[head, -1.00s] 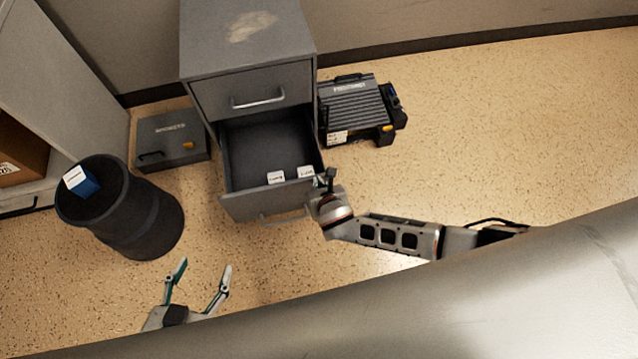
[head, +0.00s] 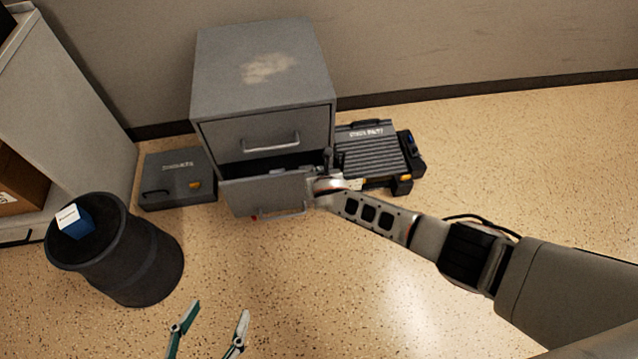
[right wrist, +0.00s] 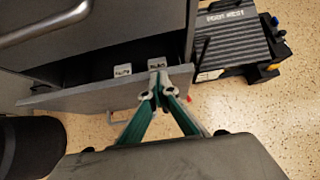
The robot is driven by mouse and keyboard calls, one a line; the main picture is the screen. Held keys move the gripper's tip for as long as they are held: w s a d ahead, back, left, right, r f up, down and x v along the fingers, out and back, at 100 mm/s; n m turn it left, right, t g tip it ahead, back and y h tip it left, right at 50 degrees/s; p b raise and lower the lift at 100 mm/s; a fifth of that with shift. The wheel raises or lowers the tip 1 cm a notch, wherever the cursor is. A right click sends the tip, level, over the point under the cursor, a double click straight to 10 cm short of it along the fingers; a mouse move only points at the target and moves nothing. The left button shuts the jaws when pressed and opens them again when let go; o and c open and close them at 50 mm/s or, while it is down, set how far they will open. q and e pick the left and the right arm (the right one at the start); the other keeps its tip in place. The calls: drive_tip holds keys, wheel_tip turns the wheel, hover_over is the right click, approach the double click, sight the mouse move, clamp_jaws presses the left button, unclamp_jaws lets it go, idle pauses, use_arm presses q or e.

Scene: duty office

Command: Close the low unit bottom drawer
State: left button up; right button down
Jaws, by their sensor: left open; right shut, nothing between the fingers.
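The grey low unit (head: 262,75) stands against the wall, with an upper drawer that is shut. Its bottom drawer (head: 265,193) is partly open, with a narrow gap above its front panel. In the right wrist view the drawer front (right wrist: 105,97) shows with two white labels inside. My right gripper (right wrist: 157,80) is shut, its fingertips at the top edge of the drawer front near its right end; I cannot tell if they press on it. In the head view the right wrist hides that corner. My left gripper (head: 216,318) is open and empty, low over the floor.
A black bin (head: 125,255) with a blue box (head: 75,222) on top stands at the left. A dark flat case (head: 178,178) lies left of the unit, and a ribbed black case (head: 372,155) lies right of it. The floor in front is clear.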

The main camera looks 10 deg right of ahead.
drive_tip(key=shift+w+f, duration=0.1)
drive_tip(key=shift+w, duration=1)
use_arm(q)
drive_tip(key=shift+w+d+r, duration=0.1)
drive_tip(key=shift+w+r, duration=0.15)
drive_tip(key=shift+w, duration=0.45)
drive_tip(key=shift+s+f, duration=0.1)
use_arm(e)
drive_tip(key=shift+d, duration=0.1)
